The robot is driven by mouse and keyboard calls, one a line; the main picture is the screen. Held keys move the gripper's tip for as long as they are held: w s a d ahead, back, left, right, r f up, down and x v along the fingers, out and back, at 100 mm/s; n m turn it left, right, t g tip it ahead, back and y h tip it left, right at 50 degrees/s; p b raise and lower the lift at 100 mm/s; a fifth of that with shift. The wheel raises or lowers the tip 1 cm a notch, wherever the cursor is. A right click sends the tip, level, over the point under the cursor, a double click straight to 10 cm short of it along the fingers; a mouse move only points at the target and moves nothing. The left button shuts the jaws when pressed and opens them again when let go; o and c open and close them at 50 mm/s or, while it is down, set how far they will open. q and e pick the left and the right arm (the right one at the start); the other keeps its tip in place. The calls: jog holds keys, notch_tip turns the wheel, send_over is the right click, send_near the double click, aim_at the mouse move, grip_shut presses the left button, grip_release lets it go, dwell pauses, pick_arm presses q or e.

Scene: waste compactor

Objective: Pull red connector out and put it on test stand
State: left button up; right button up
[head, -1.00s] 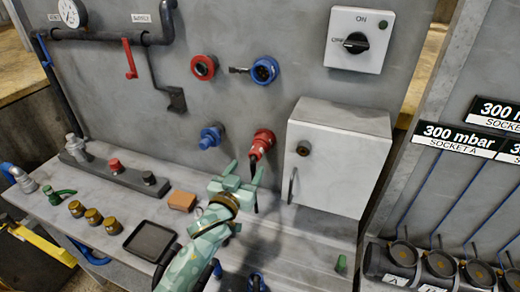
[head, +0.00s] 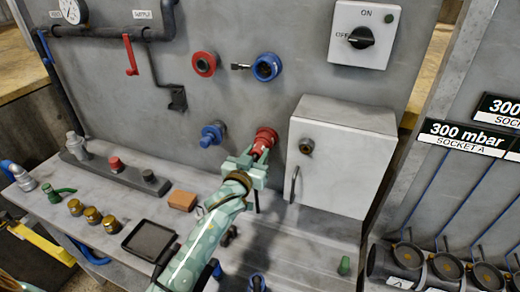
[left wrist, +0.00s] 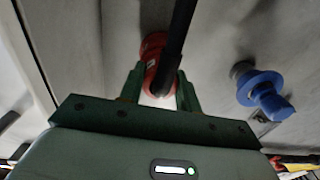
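The red connector (head: 265,139) sits in the grey wall panel, left of the white box, with a dark cable hanging from it. My left gripper (head: 252,158) is at its outer end, fingers pointing at the panel. In the left wrist view the red connector (left wrist: 154,58) shows between the two green fingers (left wrist: 160,88), one on each side; the dark cable crosses in front. The fingers look apart, and I cannot see clear contact. My right gripper is not in view. Which part is the test stand is not marked.
A blue plug (head: 212,134) is left of the connector; a red socket (head: 205,64) and blue socket (head: 266,67) are above. The white box (head: 342,155) stands close on the right. An orange block (head: 182,200) and black tray (head: 149,240) are on the bench. A labelled rack (head: 462,137) is at right.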

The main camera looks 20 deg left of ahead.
pick_arm(q)
jog(key=shift+c, duration=0.4)
jog(key=shift+s+p, duration=0.4)
jog(key=shift+s, duration=0.1)
jog(key=shift+s+d+p, duration=0.1)
jog(key=shift+s+p, duration=0.2)
jog(key=shift+s, duration=0.05)
jog(key=shift+s+d+p, duration=0.1)
jog(key=shift+s+p, duration=1)
jog(key=shift+s, duration=1.3)
jog(key=shift+r, duration=0.1)
